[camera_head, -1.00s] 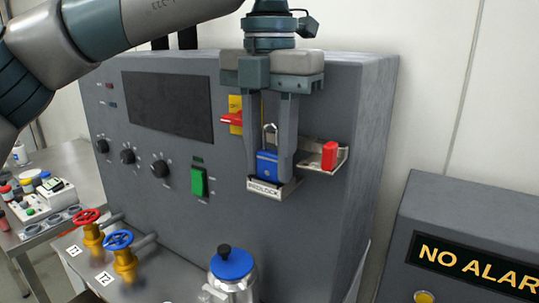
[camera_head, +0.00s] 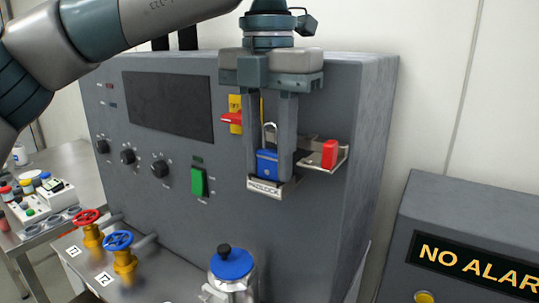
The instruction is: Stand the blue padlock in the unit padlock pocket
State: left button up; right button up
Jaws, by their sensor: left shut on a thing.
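The blue padlock (camera_head: 267,163) stands upright with its metal shackle up, between the fingers of my left gripper (camera_head: 268,165). The gripper points straight down and is shut on the padlock. The padlock pocket (camera_head: 264,189), a small metal holder labelled PADLOCK, is on the front of the grey unit (camera_head: 230,220). The padlock's lower end is at the pocket, behind its labelled front lip. I cannot tell whether it touches the pocket floor. My right gripper is not in view.
A metal shelf (camera_head: 333,168) with a red block (camera_head: 329,154) sits just right of the pocket. A red and yellow switch (camera_head: 233,118) is behind the left finger. A blue-lidded canister (camera_head: 232,264), red valve (camera_head: 86,217) and blue valve (camera_head: 119,241) stand below.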

aim_at(269, 184)
pick_arm(q)
jog(key=shift+s+f+b, duration=0.25)
jog(key=shift+f+b, duration=0.1)
jog(key=shift+f, duration=0.4)
jog(key=shift+s+f+b, duration=0.2)
jog(key=shift+f+b, duration=0.15)
jog(key=shift+f, duration=0.4)
dwell(0.3)
jog(key=o, duration=1)
jog(key=shift+r, duration=0.1)
jog(key=shift+w+r+p, duration=0.1)
jog(key=shift+r+p, duration=0.35)
jog(key=shift+r, duration=0.1)
jog(key=shift+o, duration=0.4)
notch_tip(269, 184, up, 8)
jog(key=p, duration=0.5)
jog(key=shift+r, duration=0.25)
jog(key=shift+w+a+r+p, duration=0.15)
jog(key=shift+r+p, duration=0.15)
jog(key=shift+r, duration=0.25)
